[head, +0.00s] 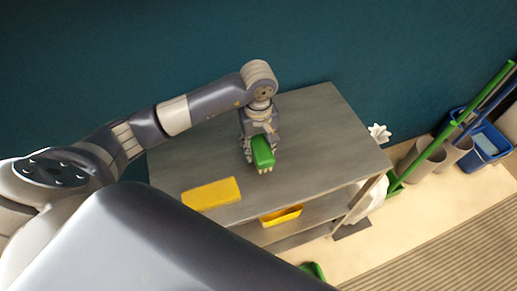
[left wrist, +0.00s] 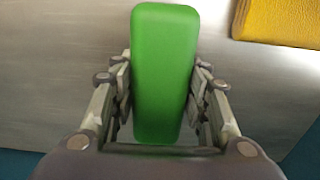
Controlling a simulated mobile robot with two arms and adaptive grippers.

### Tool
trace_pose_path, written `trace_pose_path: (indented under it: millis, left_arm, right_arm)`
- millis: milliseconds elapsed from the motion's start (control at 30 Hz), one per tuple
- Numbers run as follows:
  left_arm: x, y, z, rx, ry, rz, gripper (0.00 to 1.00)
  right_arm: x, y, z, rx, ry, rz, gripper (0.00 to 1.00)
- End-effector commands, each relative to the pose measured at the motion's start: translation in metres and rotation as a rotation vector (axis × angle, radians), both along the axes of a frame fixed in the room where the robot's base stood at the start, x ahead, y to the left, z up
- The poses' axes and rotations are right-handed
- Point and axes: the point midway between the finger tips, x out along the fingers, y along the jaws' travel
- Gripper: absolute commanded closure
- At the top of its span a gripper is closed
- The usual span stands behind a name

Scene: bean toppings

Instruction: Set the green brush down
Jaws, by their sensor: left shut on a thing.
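The green brush (head: 263,152) is held over the grey table top (head: 318,135), with pale bristles showing at its lower end in the head view. My left gripper (head: 260,140) is shut on it, with its arm coming in from the left. In the left wrist view the brush's green back (left wrist: 165,70) lies between the two fingers of my left gripper (left wrist: 163,85). I cannot tell whether the bristles touch the table. My right gripper is not in either view.
A yellow sponge-like block (head: 211,193) lies on the table's near edge; it also shows in the left wrist view (left wrist: 282,22). A yellow container (head: 282,216) sits on the shelf below. A blue bucket (head: 487,144) and long-handled tools stand on the floor at right. The table's right side is clear.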

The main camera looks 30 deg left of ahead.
Motion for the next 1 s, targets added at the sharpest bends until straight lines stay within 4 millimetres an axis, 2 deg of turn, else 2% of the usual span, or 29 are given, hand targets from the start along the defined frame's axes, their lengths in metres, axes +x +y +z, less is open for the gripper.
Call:
trace_pose_path:
  millis: [100, 200, 600, 633, 700, 1000]
  left_arm:
    - [-0.003, -0.001, -0.016, -0.003, 0.008, 0.001, 0.84]
    - [-0.002, -0.001, -0.025, -0.002, 0.004, 0.0, 0.84]
    - [-0.001, -0.001, -0.032, 0.0, 0.001, -0.001, 0.84]
    - [-0.001, -0.001, -0.031, 0.0, 0.001, -0.001, 0.51]
    - [-0.001, -0.001, -0.03, -0.001, 0.002, -0.001, 0.38]
    - [-0.001, -0.001, -0.03, -0.001, 0.002, -0.001, 0.38]
  right_arm:
    - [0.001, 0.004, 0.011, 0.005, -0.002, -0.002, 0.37]
    - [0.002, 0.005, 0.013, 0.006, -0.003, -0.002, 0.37]
    - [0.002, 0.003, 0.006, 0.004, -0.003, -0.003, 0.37]
    - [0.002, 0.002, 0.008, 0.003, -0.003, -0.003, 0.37]
    - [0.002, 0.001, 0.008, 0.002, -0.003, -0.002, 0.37]
    - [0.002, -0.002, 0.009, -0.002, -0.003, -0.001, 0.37]
